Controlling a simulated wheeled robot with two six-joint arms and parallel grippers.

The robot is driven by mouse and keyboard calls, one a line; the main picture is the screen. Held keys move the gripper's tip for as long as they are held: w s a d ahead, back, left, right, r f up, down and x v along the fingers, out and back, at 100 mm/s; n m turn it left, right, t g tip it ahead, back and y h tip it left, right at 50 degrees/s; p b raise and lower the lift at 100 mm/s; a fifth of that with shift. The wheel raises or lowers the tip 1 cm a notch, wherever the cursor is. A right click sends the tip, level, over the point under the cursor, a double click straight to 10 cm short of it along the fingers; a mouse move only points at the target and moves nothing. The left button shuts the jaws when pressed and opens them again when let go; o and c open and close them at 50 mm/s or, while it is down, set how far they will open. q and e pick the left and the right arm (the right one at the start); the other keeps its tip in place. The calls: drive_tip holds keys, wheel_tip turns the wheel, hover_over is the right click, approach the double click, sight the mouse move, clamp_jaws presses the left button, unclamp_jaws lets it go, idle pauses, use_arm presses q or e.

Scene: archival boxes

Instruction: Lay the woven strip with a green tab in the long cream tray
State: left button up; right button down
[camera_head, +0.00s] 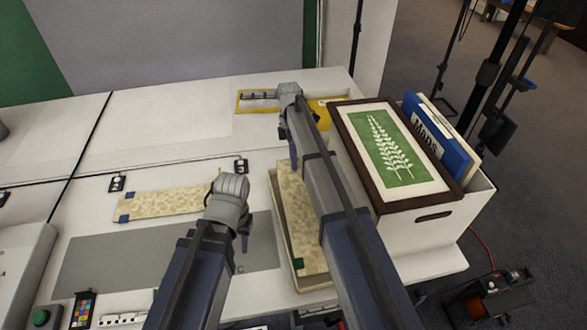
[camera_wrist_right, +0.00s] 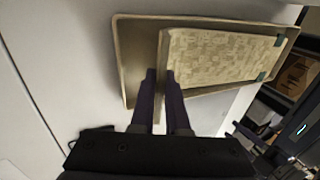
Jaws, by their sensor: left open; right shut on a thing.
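The woven strip with a green tab (camera_head: 299,233) is pale and checkered, and lies over the long cream tray (camera_head: 274,205) in the head view. My right arm hides part of both. My left gripper (camera_head: 244,235) is open and empty above the grey mat.
A second woven strip with a blue tab (camera_head: 160,204) lies on the table at left. A white box with a framed green leaf picture (camera_head: 388,150) and blue Maps folder (camera_head: 440,140) stands right of the tray. The grey mat (camera_head: 110,262) is mostly clear.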

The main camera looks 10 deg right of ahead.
use_arm(q)
drive_tip(key=shift+f, duration=0.75)
use_arm(e)
drive_tip(key=shift+f, duration=0.7)
use_arm(q)
drive_tip(key=shift+b, duration=0.3)
drive_tip(key=shift+f, duration=0.2)
use_arm(e)
drive_tip(key=shift+f, duration=0.2)
drive_tip(key=c, duration=0.9)
unclamp_jaws()
use_arm(q)
drive_tip(key=shift+r, duration=0.2)
use_arm(e)
drive_tip(key=shift+r, duration=0.2)
drive_tip(key=p+v, duration=1.2)
use_arm(q)
wheel_tip(320, 180, up, 11)
drive_tip(key=shift+r+b, duration=0.15)
drive_tip(key=shift+b, duration=0.15)
use_arm(e)
drive_tip(key=shift+s+a+f+m+t+h, duration=0.2)
drive_tip(key=shift+s+a+m+t, duration=0.45)
drive_tip(key=shift+s+a+m, duration=2.85)
drive_tip(key=shift+s+d+f+m+t+h, duration=0.2)
drive_tip(key=shift+s+d+m+t, duration=0.8)
drive_tip(key=shift+s, duration=5.65)
drive_tip(key=shift+s+a+f+m+t+h, duration=0.3)
drive_tip(key=shift+s+a+m, duration=1.85)
drive_tip(key=shift+s, duration=2.9)
